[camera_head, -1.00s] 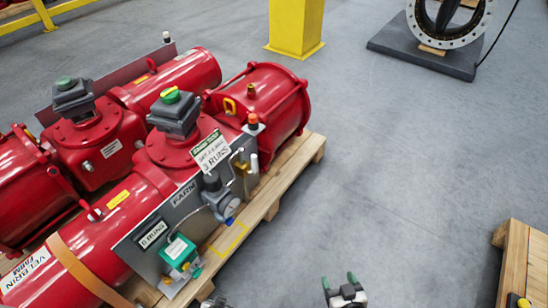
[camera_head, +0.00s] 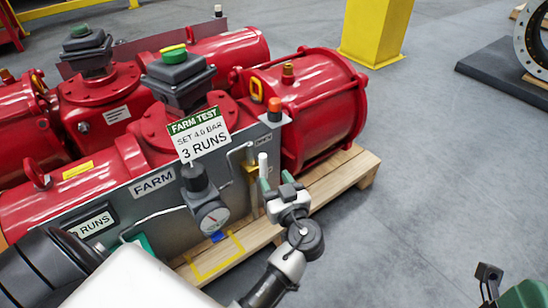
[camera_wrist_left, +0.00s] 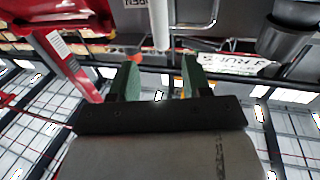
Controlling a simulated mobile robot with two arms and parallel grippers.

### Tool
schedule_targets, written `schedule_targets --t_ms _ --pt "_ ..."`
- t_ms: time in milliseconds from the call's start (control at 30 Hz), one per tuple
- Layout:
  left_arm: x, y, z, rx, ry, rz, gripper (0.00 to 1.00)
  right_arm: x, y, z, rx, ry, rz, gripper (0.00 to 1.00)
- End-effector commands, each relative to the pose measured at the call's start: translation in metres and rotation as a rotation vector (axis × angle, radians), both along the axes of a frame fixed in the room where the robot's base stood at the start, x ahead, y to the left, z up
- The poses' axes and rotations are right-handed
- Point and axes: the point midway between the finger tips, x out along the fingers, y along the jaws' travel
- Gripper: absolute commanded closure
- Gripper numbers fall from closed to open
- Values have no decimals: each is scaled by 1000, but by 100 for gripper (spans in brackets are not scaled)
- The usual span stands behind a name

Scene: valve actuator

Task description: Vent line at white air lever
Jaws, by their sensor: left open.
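The white air lever (camera_head: 263,165) stands upright at the right end of the grey panel, below the orange-capped fitting. In the left wrist view the white lever (camera_wrist_left: 160,25) lies beyond the fingertips, roughly in line with the gap between them. My left gripper (camera_head: 275,181) is open with green fingers, just in front of and below the lever. In the left wrist view the gripper (camera_wrist_left: 158,75) has nothing between its fingers. Contact with the lever cannot be told. A dark and green part at the lower right edge of the head view may be my right gripper, mostly cut off.
A "3 RUNS" sign (camera_head: 200,135) hangs above. Red actuators (camera_head: 315,105) rest on a wooden pallet (camera_head: 345,178). A yellow post (camera_head: 375,30) stands behind.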

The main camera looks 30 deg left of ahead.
Motion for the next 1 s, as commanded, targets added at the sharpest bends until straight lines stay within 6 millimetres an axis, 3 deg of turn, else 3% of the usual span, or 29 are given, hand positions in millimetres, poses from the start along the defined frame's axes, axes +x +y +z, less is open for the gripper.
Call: schedule_targets --t_ms 500,700,1000 --pt "54 70 -1 4 3 -2 52 6 1 5 -5 -39 -3 30" --pt "62 81 0 1 5 -2 52 7 2 6 -6 -45 -3 30" --pt "63 82 0 1 5 -2 55 7 2 6 -6 -44 -3 30"
